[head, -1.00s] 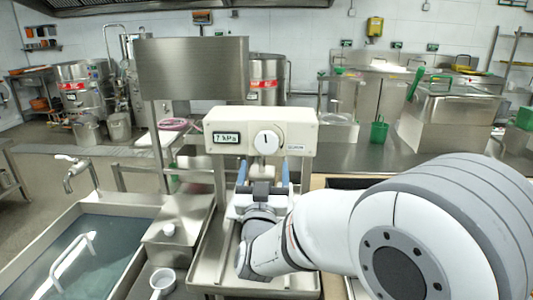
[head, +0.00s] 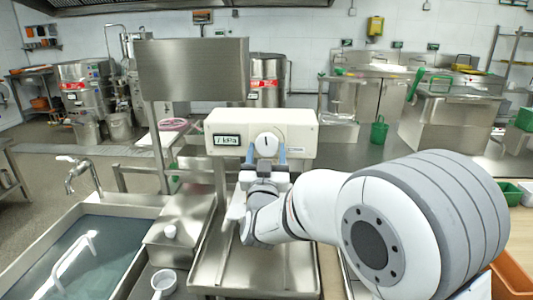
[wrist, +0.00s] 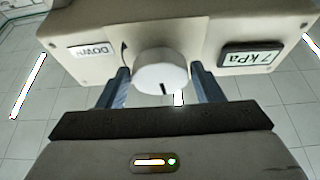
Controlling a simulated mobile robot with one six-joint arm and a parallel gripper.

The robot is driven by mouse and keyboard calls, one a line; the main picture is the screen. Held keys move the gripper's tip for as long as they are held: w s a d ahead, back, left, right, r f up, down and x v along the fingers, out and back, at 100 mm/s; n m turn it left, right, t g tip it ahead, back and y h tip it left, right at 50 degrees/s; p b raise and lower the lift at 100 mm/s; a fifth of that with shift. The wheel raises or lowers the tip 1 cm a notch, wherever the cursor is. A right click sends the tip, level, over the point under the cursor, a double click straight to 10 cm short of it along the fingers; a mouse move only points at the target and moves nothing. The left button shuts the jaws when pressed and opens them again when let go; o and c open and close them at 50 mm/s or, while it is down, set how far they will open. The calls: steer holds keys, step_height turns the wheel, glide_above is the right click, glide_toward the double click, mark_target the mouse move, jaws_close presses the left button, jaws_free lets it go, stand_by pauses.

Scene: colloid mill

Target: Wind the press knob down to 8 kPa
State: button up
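The press is a cream housing (head: 302,130) on a steel stand. Its white round knob (head: 267,143) has a dark pointer mark and also shows in the wrist view (wrist: 160,76). The display (head: 227,140) is left of the knob; in the wrist view the display (wrist: 250,58) reads 7 kPa. My gripper (head: 266,154) is at the knob's lower front. In the wrist view its two blue-grey fingers (wrist: 160,87) stand apart, one on each side of the knob, with narrow gaps. The gripper is open.
A steel tray (head: 225,272) lies under the press. A water-filled sink (head: 85,262) with a tap (head: 78,172) is at the left, and a white ladle (head: 163,283) is beside it. A steel panel (head: 193,70) stands behind left. An orange bin (head: 512,278) is at the lower right.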

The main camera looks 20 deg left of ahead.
steer(key=c, duration=0.6)
steer(key=shift+o, duration=0.2)
steer(key=m+b, duration=0.1)
steer(key=h+b, duration=0.1)
steer(key=b, duration=0.1)
steer(key=shift+f+m, duration=0.25)
steer(key=shift+m, duration=0.15)
steer(key=shift+a+r+m+h+b, duration=0.15)
steer(key=shift+m+h+b, duration=0.25)
steer(key=shift+m+b, duration=0.45)
steer(key=shift+r, duration=0.1)
steer(key=o, duration=1)
